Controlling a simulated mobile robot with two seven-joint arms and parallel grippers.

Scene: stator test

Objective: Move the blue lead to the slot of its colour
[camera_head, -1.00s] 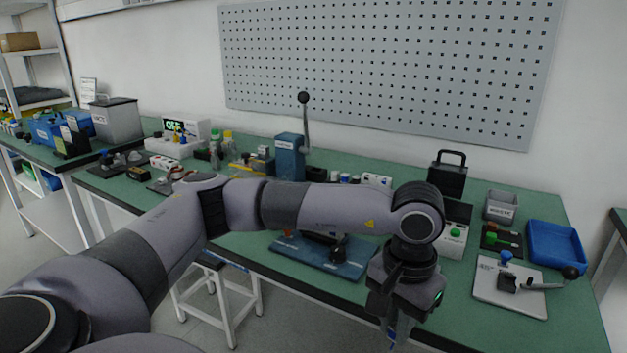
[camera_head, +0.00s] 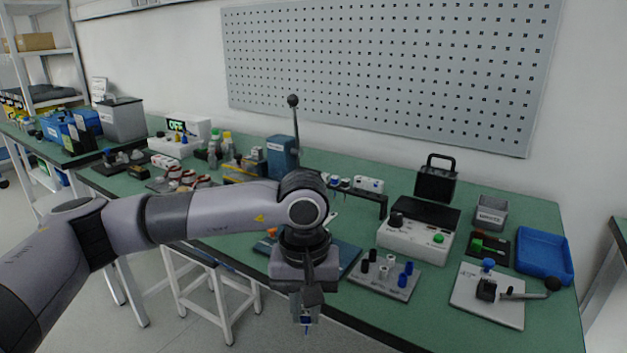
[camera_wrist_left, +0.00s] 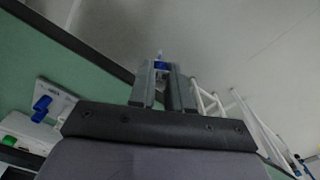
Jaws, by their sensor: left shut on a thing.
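My left gripper (camera_head: 305,308) hangs pointing down in front of the bench's front edge. It is shut on the blue lead (camera_head: 306,321), of which only a small blue piece shows below the fingers. In the left wrist view the blue lead (camera_wrist_left: 160,66) sits between the two fingertips (camera_wrist_left: 160,82). A grey plate (camera_head: 366,285) with black, white and blue posts stands on the bench to the right of the gripper. A dark raised rack (camera_head: 370,197) with blue and white pieces stands farther back. I cannot tell which holds the blue slot. My right gripper is not in view.
A white tester box (camera_head: 408,238) stands behind the plate. A white plate with a lever clamp (camera_head: 487,308) and a blue tray (camera_head: 543,262) are at the right. A blue base (camera_head: 345,255) lies partly behind my arm. White stools (camera_head: 215,300) stand below the bench.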

